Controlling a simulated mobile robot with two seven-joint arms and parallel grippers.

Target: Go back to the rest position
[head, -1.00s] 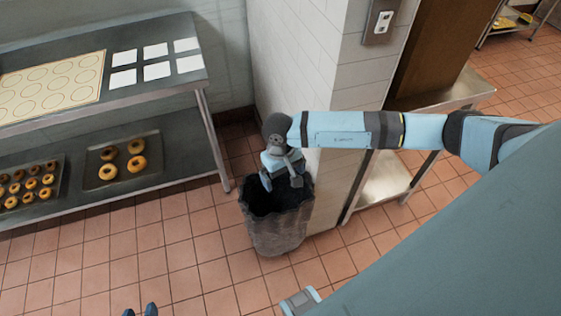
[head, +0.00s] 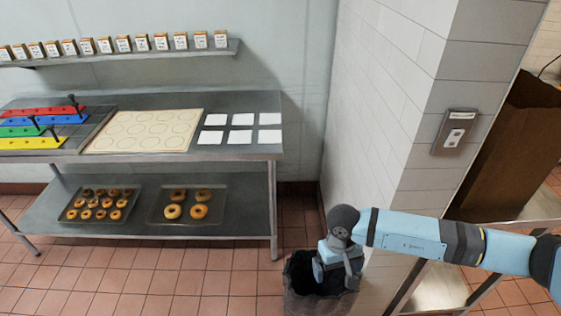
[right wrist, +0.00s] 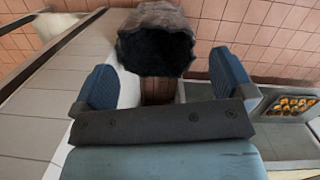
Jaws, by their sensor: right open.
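My right gripper (head: 338,278) is at the dark bin's mouth in the head view, with its arm reaching in from the right. In the right wrist view its two blue fingers (right wrist: 162,80) stand wide apart with nothing between them. The dark ribbed bin (head: 300,298) stands on the floor by the tiled wall corner, cut off by the bottom edge. It also shows beyond the fingers in the right wrist view (right wrist: 150,18), its inside black. My left gripper is not in view.
A steel table (head: 235,150) stands at the left with a bagel mat (head: 150,130), white cards and coloured bars. Its lower shelf (head: 240,220) holds two trays of bagels. A tiled wall corner (head: 400,90) is close behind my right arm. Tiled floor lies open in front.

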